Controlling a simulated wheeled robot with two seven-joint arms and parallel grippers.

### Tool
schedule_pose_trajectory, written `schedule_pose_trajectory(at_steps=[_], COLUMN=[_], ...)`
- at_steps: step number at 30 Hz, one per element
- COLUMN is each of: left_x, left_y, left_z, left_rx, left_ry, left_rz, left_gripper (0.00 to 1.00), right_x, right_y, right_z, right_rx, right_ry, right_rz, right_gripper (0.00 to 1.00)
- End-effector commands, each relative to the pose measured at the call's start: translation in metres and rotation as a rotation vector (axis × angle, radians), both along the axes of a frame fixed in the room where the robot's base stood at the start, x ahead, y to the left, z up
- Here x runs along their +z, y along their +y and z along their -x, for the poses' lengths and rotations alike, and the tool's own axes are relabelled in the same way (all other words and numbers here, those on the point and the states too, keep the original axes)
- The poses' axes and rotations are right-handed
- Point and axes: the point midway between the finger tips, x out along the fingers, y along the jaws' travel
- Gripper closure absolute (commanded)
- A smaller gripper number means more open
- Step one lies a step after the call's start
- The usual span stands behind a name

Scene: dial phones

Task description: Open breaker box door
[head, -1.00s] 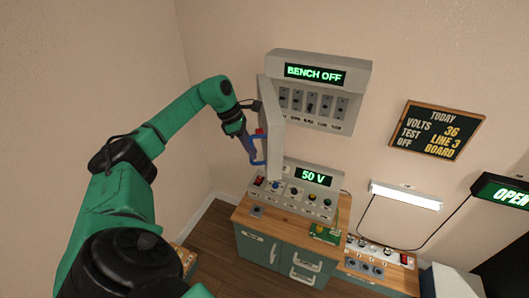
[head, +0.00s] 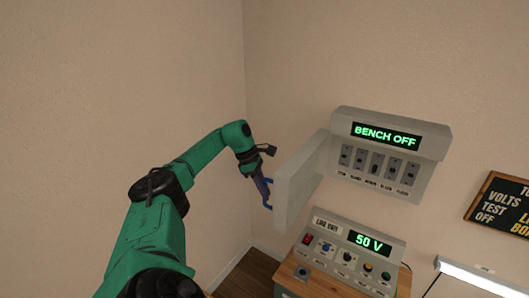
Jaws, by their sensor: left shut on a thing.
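The breaker box (head: 385,155) is on the wall, with a "BENCH OFF" display and a row of several switches showing. Its grey door (head: 300,180) stands swung open to the left, its outer side toward my left arm. A blue handle (head: 268,196) shows at the door's left edge. My left gripper (head: 264,190) is at this handle and shut on it; the fingertips are small and partly hidden by the door. My right gripper is not in view.
Below the box, a grey unit (head: 345,255) with a "50 V" display and several knobs stands on a wooden bench (head: 290,272). A sign board (head: 502,210) and a lamp (head: 482,276) are at the right. The wall left of the door is clear.

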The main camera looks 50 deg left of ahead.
Motion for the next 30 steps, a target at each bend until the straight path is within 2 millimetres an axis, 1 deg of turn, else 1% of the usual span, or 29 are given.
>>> schedule_pose_trajectory(at_steps=[8, 9, 10, 11, 20, 23, 26, 30], left_x=[-0.001, -0.001, -0.001, -0.001, 0.000, 0.007, 0.023, 0.057], left_y=[0.000, 0.000, 0.000, 0.000, 0.001, 0.003, 0.008, 0.018], left_z=[0.001, 0.001, 0.001, 0.001, 0.000, 0.002, 0.005, 0.013], left_rx=[0.001, 0.001, 0.001, 0.000, 0.000, 0.001, 0.002, 0.002], left_ry=[0.005, 0.005, 0.005, 0.004, 0.001, -0.001, -0.004, -0.006], left_rz=[-0.001, -0.001, -0.001, -0.002, -0.002, -0.003, -0.003, -0.001], left_gripper=[1.00, 0.67, 0.56, 0.53, 0.53, 0.53, 0.53, 0.53], right_x=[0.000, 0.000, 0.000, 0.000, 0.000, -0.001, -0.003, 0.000], right_y=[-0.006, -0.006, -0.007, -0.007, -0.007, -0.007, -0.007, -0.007], right_z=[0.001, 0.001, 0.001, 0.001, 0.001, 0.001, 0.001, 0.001], right_rx=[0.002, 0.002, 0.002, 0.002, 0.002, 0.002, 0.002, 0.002], right_ry=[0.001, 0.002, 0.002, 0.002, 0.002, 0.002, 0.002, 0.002], right_rz=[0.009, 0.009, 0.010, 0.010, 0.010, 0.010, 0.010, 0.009], right_gripper=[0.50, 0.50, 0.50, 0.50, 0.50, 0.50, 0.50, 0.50])
